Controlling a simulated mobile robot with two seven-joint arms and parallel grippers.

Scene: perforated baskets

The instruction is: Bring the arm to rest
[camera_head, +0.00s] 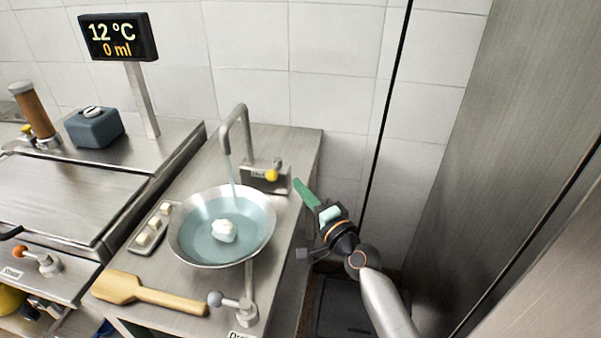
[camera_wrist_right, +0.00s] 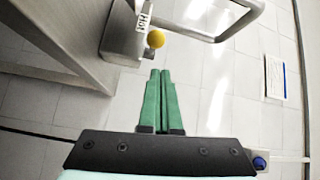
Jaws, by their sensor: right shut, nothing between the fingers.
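My right arm comes in from the lower right of the head view. Its gripper (camera_head: 306,192) with green fingers hangs beside the right edge of the steel counter, close to the tap's base. In the right wrist view the two green fingers (camera_wrist_right: 161,74) are together with nothing between them. The yellow tap knob (camera_wrist_right: 155,39) lies beyond the fingertips, apart from them. My left gripper is not in view.
A steel bowl (camera_head: 180,250) of water with a white lump (camera_head: 223,231) stands under the running tap (camera_head: 233,120). A wooden spatula (camera_head: 150,294) and a small tray (camera_head: 140,247) lie beside it. A display (camera_head: 118,37) reads 12 °C, 0 ml. A steel cabinet (camera_head: 500,140) stands right.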

